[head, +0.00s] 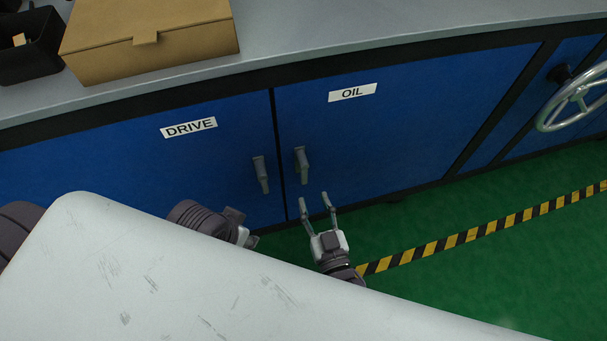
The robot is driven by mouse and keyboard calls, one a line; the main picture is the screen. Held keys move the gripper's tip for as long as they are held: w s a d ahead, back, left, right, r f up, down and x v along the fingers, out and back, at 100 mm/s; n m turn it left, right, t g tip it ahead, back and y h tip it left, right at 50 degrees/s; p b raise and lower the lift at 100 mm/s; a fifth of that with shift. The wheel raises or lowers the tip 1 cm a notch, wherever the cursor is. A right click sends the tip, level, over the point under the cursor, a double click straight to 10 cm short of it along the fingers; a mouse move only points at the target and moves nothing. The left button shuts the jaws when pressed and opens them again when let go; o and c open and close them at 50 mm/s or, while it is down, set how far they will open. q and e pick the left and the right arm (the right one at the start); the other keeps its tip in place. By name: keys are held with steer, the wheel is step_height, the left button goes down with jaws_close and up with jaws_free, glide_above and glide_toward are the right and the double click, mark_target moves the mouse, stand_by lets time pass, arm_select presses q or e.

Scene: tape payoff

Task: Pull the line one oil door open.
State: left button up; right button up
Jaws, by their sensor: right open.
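The blue oil door (400,130) carries a white OIL label and is shut flush in the cabinet front. Its grey upright handle (301,164) sits near its left edge. My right gripper (316,202) is open and empty, just below and slightly right of the oil handle in the picture, its fingers pointing up toward the door; I cannot tell the exact gap. My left gripper (246,228) is partly hidden behind my own pale body in front, below the drive handle; its fingers are not clear.
The blue drive door (120,160) with its own handle (261,175) is shut on the left. A cardboard box (150,40) and a black bin (30,50) stand on the grey top. A handwheel (578,98) is at right. Green floor with a striped tape line (480,230) is clear.

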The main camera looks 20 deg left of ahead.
mark_target(305, 176)
steer(key=x, duration=0.4)
steer(key=shift+f+b, duration=0.1)
steer(key=shift+b, duration=0.3)
steer(key=b+x, duration=0.1)
steer(key=x, duration=0.3)
steer(key=shift+w+a, duration=0.1)
arm_select(q)
steer(key=w+d+r+t+h, duration=0.1)
steer(key=w+t, duration=0.3)
steer(key=w, duration=0.4)
steer(key=shift+d+r+t, duration=0.3)
steer(key=shift+d+r, duration=0.25)
steer(key=shift+d, duration=0.25)
arm_select(e)
steer(key=shift+w+a, duration=0.2)
steer(key=shift+w, duration=0.1)
jaws_close()
